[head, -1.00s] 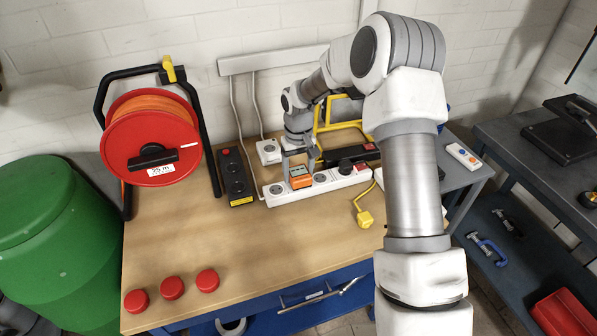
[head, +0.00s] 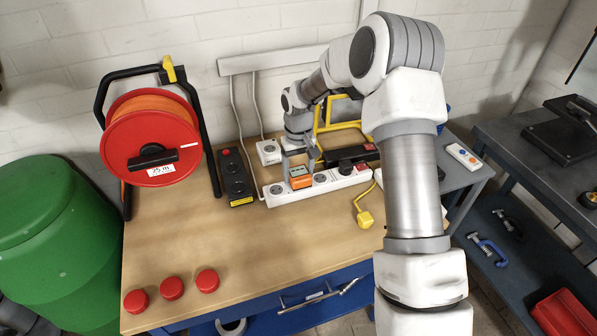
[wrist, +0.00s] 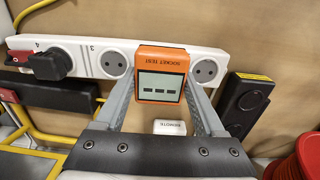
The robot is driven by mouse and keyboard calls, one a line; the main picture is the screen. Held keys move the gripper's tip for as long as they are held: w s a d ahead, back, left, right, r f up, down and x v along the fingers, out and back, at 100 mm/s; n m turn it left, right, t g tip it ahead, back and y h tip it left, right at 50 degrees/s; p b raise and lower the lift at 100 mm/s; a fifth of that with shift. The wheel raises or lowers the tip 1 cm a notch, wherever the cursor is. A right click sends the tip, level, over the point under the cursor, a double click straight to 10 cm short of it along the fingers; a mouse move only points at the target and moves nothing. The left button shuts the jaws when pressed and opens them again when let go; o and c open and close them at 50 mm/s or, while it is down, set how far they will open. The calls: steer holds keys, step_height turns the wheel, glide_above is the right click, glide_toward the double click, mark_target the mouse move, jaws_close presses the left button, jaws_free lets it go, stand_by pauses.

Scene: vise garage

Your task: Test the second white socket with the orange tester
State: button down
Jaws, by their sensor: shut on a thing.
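The orange tester (wrist: 161,72), marked SOCKET TEST, is between the two fingers of my gripper (wrist: 160,88). Its grey screen shows dashes. It is at the white power strip (wrist: 78,52), between the open socket marked 3 (wrist: 115,62) and the open end socket (wrist: 205,70). It covers the socket there; I cannot tell whether its pins are in. In the head view the tester (head: 300,178) stands over the white strip (head: 292,195), with my gripper (head: 296,158) at it from behind.
A black plug (wrist: 50,65) fills the socket marked 4. A black strip (head: 235,178), a red cable reel (head: 150,140), a yellow plug (head: 364,218) and red caps (head: 171,288) are on the bench. The front middle is clear.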

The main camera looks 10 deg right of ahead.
mark_target(298, 171)
steer(key=shift+f+b, duration=0.5)
steer(key=shift+f, duration=0.1)
stand_by(0.5)
jaws_free()
step_height(298, 171, up, 18)
steer(key=shift+f, duration=0.25)
stand_by(0.4)
